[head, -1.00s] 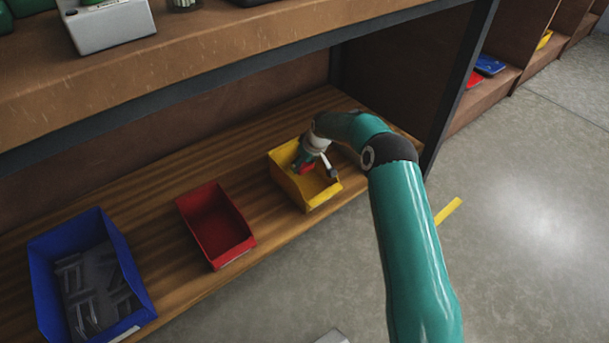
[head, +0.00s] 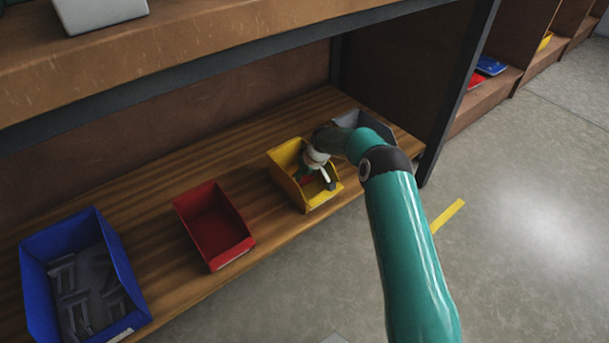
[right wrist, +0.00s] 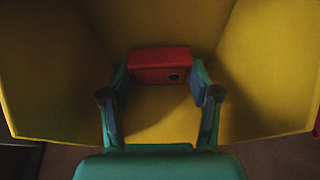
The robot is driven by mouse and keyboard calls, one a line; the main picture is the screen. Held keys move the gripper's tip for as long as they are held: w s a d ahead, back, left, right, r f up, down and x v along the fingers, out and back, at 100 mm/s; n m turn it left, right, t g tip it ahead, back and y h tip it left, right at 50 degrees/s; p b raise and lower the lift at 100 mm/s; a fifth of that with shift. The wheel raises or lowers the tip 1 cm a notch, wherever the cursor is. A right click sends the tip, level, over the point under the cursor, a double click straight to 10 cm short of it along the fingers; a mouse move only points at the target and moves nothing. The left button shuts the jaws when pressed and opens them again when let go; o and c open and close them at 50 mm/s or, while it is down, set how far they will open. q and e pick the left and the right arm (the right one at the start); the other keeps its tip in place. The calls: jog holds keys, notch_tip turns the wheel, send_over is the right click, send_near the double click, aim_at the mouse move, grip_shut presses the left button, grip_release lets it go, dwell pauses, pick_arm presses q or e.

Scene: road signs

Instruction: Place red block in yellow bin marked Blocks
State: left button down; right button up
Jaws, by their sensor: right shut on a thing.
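The yellow bin (head: 323,197) stands on the lower wooden shelf; any marking on it cannot be read. My right gripper (head: 316,179) reaches down into this bin. In the right wrist view, the right gripper (right wrist: 160,88) is shut on the red block (right wrist: 150,58), with a finger at each side of it. The yellow walls of the bin surround the block there, and the bin floor (right wrist: 160,115) shows beneath. I cannot tell whether the block touches the floor. In the head view the gripper mostly hides the block. My left gripper is not in view.
A red bin (head: 214,226) stands left of the yellow one and looks empty. A blue bin (head: 38,290) with grey parts is further left. A grey bin (head: 377,121) is behind my right arm. The upper shelf (head: 210,62) overhangs the bins.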

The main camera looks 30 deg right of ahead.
jog(key=o, duration=1.3)
jog(key=shift+c, duration=0.2)
jog(key=shift+r+p, duration=0.3)
jog(key=p+v, duration=0.5)
jog(key=v, duration=0.7)
jog(key=shift+r, duration=0.35)
